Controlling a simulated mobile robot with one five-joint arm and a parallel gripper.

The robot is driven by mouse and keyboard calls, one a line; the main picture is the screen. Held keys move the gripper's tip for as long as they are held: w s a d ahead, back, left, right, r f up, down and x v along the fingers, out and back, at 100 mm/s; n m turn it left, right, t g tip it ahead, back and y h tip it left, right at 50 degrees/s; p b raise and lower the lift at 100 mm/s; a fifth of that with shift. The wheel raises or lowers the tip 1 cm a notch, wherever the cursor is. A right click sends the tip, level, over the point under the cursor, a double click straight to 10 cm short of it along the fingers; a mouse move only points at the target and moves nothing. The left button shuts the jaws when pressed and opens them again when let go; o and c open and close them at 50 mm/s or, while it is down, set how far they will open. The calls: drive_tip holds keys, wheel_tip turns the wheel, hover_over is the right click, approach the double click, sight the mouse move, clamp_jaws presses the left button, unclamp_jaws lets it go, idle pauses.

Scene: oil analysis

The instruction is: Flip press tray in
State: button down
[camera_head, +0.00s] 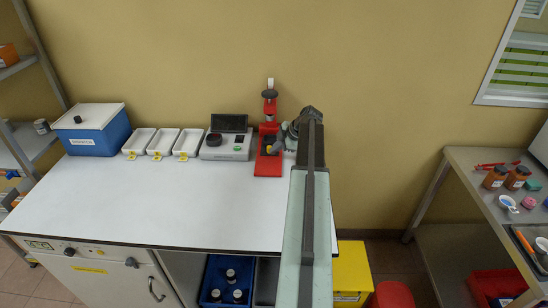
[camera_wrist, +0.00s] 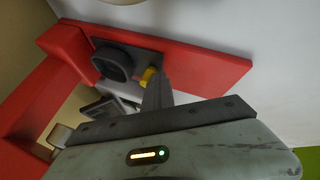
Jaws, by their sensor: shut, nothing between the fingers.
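The red press (camera_head: 268,165) stands at the back of the white bench, near its right end. A yellow tab (camera_wrist: 149,74) sits at the tray's edge. My gripper (camera_head: 277,147) is at the press's right side. In the wrist view its shut, empty fingers (camera_wrist: 156,88) are right beside the yellow tab; I cannot tell whether they touch it.
A grey instrument (camera_head: 226,147) with a dark screen stands left of the press. Three white trays (camera_head: 160,142) and a blue box (camera_head: 92,132) are farther left. The front of the white bench (camera_head: 150,205) is clear. A side table (camera_head: 480,195) stands at the right.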

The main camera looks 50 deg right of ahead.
idle(0.4)
drive_tip(key=shift+s+a, duration=0.15)
drive_tip(key=shift+s, duration=0.05)
drive_tip(key=s, duration=0.1)
drive_tip(key=s+a+p, duration=0.1)
drive_tip(key=s+r, duration=0.1)
drive_tip(key=shift+s+a+r, duration=0.1)
drive_tip(key=shift+s+a, duration=0.2)
drive_tip(key=shift+a, duration=0.05)
drive_tip(key=p+v, duration=0.7)
drive_tip(key=v, duration=0.2)
drive_tip(key=shift+d, duration=0.25)
drive_tip(key=shift+s, duration=0.1)
